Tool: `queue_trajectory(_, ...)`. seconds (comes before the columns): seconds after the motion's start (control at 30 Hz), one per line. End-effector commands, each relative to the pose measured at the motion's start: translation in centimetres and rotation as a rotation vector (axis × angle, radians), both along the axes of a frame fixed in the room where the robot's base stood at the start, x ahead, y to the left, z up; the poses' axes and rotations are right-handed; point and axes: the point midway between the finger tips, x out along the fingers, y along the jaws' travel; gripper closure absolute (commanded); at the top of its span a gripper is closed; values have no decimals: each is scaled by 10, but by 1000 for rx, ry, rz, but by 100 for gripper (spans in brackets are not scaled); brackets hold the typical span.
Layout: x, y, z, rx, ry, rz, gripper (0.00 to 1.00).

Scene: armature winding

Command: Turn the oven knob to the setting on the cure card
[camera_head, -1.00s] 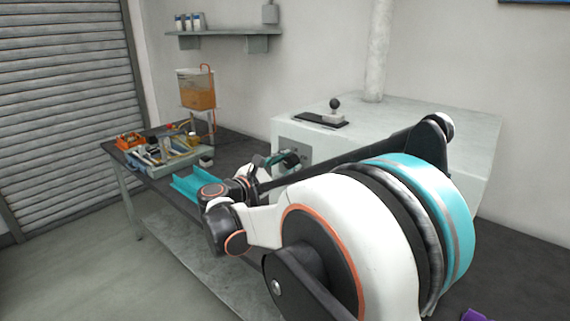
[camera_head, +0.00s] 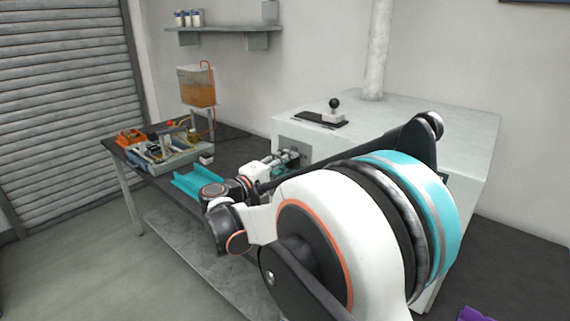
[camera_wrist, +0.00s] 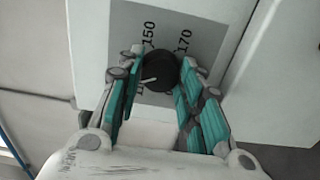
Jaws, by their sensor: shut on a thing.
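The dark round oven knob (camera_wrist: 160,71) sits on a grey dial panel (camera_wrist: 196,20) in the wrist view. Its white pointer line points left and slightly down in the picture, near a number mostly hidden by my finger. The marks 150 and 170 show above it. My gripper (camera_wrist: 157,76) has its teal fingers on both sides of the knob and is shut on it. In the head view my gripper (camera_head: 287,159) is at the front panel of the pale oven (camera_head: 420,140), and the knob is hidden there. I cannot make out a cure card.
A black plate with a ball-topped handle (camera_head: 334,108) lies on the oven top. On the bench, left of my gripper, are a teal channel-shaped piece (camera_head: 190,185) and a tray of parts (camera_head: 180,158). A stand holds an amber container (camera_head: 198,88) behind them.

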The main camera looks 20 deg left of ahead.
Motion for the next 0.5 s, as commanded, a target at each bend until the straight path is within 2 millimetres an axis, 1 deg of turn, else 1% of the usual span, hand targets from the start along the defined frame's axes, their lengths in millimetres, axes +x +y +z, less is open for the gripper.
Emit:
queue_trajectory(0.2, 0, 0, 0, 177, -72, 0, 90)
queue_trajectory(0.5, 0, 0, -1, 362, -148, 0, 90)
